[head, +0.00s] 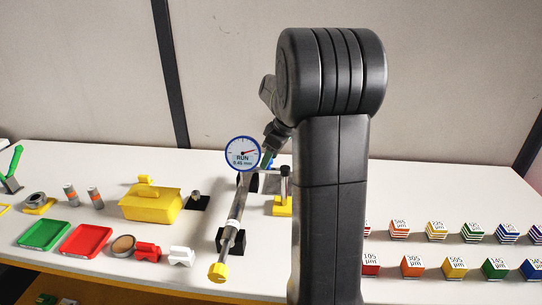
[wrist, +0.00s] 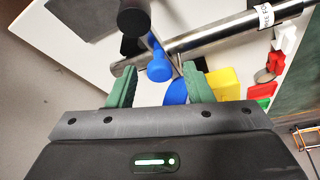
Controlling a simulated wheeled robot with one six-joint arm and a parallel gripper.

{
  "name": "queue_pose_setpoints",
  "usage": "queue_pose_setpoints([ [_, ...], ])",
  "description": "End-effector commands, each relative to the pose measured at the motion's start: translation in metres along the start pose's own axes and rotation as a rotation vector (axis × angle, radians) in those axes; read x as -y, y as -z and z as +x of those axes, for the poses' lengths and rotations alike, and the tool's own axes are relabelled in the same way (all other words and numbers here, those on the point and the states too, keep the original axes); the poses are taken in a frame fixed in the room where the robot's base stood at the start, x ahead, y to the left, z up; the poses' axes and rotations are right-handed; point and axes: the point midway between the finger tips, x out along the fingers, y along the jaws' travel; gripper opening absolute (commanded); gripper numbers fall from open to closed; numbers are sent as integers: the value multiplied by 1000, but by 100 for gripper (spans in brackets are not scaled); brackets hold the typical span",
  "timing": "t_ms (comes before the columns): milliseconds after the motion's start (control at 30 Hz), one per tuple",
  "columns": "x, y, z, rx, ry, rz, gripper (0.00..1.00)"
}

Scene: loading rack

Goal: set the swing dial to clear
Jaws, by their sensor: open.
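The dial (head: 243,154) is a round white face with a blue rim, a red needle and the words "RUN 0.45 mm". It stands over a metal bar (head: 233,222) on black supports. My gripper (wrist: 159,84) is open, with green fingers. In the wrist view a blue knob (wrist: 158,66) on a thin rod lies between the fingertips, with no clear contact. A second blue rounded part (wrist: 176,93) shows just below it; I cannot tell whether it is the dial's rim. In the head view my arm hides most of the gripper behind the dial.
A black-topped post (head: 285,171) on a yellow base stands right of the dial. A yellow box (head: 151,203), green tray (head: 44,234) and red tray (head: 86,241) lie left. Several labelled blocks (head: 411,267) stand right. The bar (wrist: 225,37) crosses beyond my fingers.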

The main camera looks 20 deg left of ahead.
Motion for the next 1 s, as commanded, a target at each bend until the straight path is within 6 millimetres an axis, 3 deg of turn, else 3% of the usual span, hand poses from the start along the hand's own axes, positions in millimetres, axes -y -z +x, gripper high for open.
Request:
queue_pose_setpoints([
  [33, 0, 0, 0, 0, 0, 0, 42],
  [200, 0, 0, 0, 0, 0, 0, 9],
  [267, 0, 0, 0, 0, 0, 0, 0],
  [667, -2, 1, 0, -1, -20, 44, 0],
  [1000, -12, 4, 1, -1, -111, 265, 0],
])
